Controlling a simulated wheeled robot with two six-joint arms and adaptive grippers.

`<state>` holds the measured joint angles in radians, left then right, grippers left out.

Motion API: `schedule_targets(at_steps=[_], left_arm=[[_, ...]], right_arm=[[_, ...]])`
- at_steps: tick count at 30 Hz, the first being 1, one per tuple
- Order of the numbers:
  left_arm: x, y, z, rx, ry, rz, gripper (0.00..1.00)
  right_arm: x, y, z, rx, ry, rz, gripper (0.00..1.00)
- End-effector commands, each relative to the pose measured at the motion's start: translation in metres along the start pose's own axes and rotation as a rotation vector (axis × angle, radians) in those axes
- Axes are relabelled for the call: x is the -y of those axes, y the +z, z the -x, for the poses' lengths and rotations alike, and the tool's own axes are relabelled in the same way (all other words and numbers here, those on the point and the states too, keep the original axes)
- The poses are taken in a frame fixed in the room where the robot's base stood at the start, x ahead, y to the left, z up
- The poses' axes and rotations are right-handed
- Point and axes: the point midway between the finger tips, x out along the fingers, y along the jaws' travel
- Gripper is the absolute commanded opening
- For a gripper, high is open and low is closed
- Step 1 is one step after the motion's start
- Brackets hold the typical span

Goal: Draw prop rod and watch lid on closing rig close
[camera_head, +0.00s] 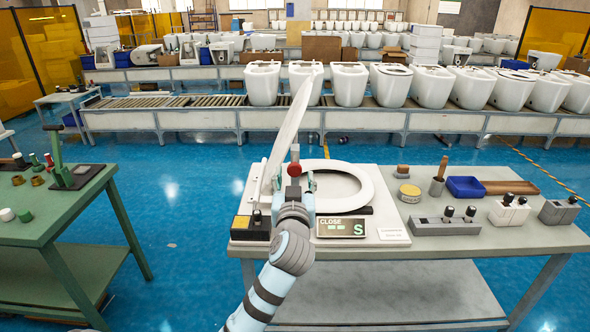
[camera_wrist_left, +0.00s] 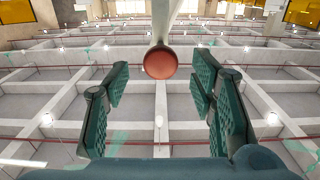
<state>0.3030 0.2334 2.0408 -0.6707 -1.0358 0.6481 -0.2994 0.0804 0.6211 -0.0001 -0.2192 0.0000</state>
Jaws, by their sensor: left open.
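The closing rig (camera_head: 390,228) is a white base on the grey table, with a white seat ring (camera_head: 357,180) lying flat on it. The white lid (camera_head: 291,125) stands raised and tilted above the ring. The prop rod's red knob (camera_head: 294,169) shows in front of the lid; most of the rod is hidden. My left gripper (camera_head: 294,181) is at the knob. In the left wrist view the round red knob (camera_wrist_left: 160,62) lies between and beyond the open fingers (camera_wrist_left: 160,100), touching neither. My right gripper is out of view.
A display reading CLOSE (camera_head: 342,227) and a black-and-yellow box (camera_head: 256,226) sit at the rig's front. A green table (camera_head: 50,215) stands left; a conveyor with toilets runs behind.

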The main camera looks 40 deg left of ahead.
Motion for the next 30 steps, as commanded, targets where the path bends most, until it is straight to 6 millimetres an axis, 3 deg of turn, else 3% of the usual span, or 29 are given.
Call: schedule_targets(at_steps=[6, 16, 26, 30], left_arm=[[0.000, 0.000, -0.038, 0.001, 0.000, -0.001, 0.51], [0.000, 0.001, -0.045, 0.001, 0.002, 0.000, 0.51], [0.000, 0.001, -0.045, 0.002, 0.002, -0.001, 0.00], [0.000, 0.001, -0.045, 0.002, 0.002, -0.001, 0.00]], right_arm=[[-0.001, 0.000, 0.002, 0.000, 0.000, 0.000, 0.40], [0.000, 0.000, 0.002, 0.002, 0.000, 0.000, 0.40], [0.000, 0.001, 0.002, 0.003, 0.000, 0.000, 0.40], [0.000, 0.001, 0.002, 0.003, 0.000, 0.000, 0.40]])
